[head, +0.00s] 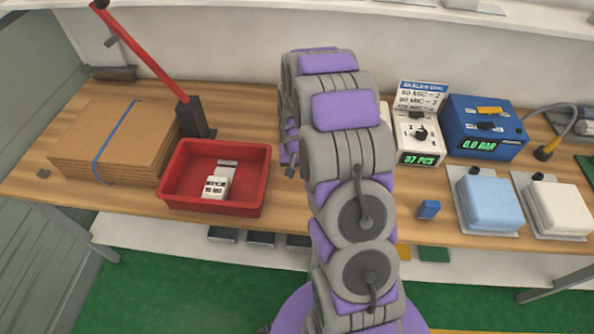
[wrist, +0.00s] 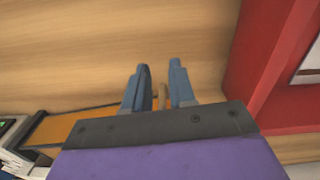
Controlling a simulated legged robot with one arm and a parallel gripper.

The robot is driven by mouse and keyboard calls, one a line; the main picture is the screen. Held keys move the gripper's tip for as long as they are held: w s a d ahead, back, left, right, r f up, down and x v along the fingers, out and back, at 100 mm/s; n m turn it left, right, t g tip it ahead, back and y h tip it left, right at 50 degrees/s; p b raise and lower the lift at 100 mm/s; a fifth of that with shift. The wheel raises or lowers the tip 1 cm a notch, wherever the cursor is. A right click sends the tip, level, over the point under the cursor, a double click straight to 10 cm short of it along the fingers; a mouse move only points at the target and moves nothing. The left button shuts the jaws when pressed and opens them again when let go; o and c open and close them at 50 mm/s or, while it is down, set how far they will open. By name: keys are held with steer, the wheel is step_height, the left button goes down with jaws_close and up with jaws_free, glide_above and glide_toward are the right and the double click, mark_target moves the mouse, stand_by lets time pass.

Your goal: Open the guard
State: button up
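No part is plainly marked as the guard. In the wrist view an orange panel with a dark edge (wrist: 65,127) lies at the lower left, partly behind my gripper; I cannot tell if it is the guard. In the head view my arm hides that part of the bench. My gripper (wrist: 160,68) points over bare wood, its two blue-grey fingers apart with a narrow gap. Small tan shapes show low between the fingers; I cannot tell what they are. The gripper itself is hidden behind my arm in the head view.
A red tray (head: 216,206) holding a white labelled item (head: 216,187) stands left of my arm. Left of it are stacked cardboard (head: 115,140) and a red lever (head: 145,52) on a black post. Right are a white counter (head: 418,138), blue box (head: 483,125) and two pads.

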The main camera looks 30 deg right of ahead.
steer(key=shift+d+f, duration=0.1)
steer(key=shift+d, duration=0.35)
steer(key=c, duration=0.3)
steer(key=shift+d, duration=0.8)
jaws_close()
steer(key=shift+a, duration=1)
steer(key=shift+d, duration=0.8)
steer(key=shift+c, duration=0.6)
jaws_free()
steer(key=shift+a, duration=0.6)
steer(key=shift+o, duration=0.7)
steer(key=o, duration=0.3)
steer(key=shift+d, duration=0.1)
steer(key=shift+o, duration=1.1)
steer(key=shift+d, duration=0.4)
steer(key=shift+a, duration=0.2)
step_height(320, 180, up, 17)
steer(key=p, duration=0.3)
steer(key=shift+d, duration=0.15)
steer(key=shift+w, duration=0.1)
